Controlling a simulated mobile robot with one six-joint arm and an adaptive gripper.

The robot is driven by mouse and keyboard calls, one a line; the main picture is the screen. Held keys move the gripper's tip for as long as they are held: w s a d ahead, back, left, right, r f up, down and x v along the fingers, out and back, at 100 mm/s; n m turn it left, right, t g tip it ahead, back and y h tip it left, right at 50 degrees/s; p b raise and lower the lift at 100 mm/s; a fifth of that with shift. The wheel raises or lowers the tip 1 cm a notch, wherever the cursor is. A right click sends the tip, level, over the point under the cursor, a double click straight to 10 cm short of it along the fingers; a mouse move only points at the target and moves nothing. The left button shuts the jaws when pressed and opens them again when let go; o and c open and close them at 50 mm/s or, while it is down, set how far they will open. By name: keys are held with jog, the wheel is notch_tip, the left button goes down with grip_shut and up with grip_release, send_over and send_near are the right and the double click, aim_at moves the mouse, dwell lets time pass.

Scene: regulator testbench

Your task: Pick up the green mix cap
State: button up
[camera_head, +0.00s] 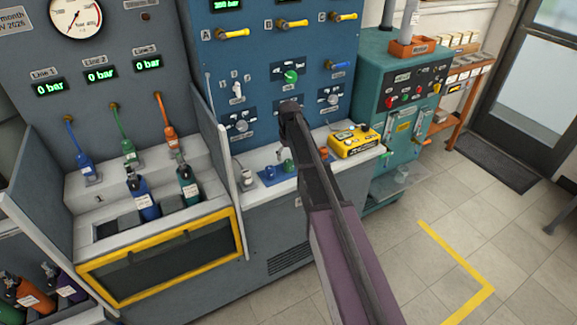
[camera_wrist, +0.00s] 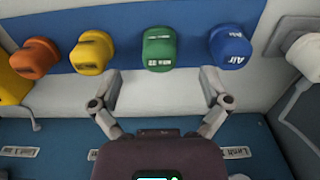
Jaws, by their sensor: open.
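The green mix cap (camera_wrist: 158,48) stands in a row of coloured caps in the wrist view, with a small printed label on its front. My gripper (camera_wrist: 162,88) is open and empty. Its two fingers are spread to the left and right, just short of the green cap, which is centred between them. A yellow cap (camera_wrist: 92,52) is to the left of the green one and a blue cap (camera_wrist: 230,46) marked Air is to its right. In the head view a green cap (camera_head: 289,166) shows on the bench beside my arm; the fingers cannot be made out there.
An orange cap (camera_wrist: 35,58) is at the left end of the row. A white fitting (camera_wrist: 306,55) with a cable is at the far right. In the head view, a yellow device (camera_head: 353,141) sits on the bench right of my arm, and a gauge panel (camera_head: 265,75) rises behind.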

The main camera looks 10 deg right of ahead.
aim_at(289, 161)
jog(key=shift+w+f+b, duration=0.15)
jog(key=shift+f+b, duration=1.05)
jog(key=shift+f, duration=0.05)
jog(key=shift+w+f+b, duration=0.1)
jog(key=shift+f+b, duration=1.1)
jog(key=shift+f, duration=0.05)
jog(key=c, duration=1.2)
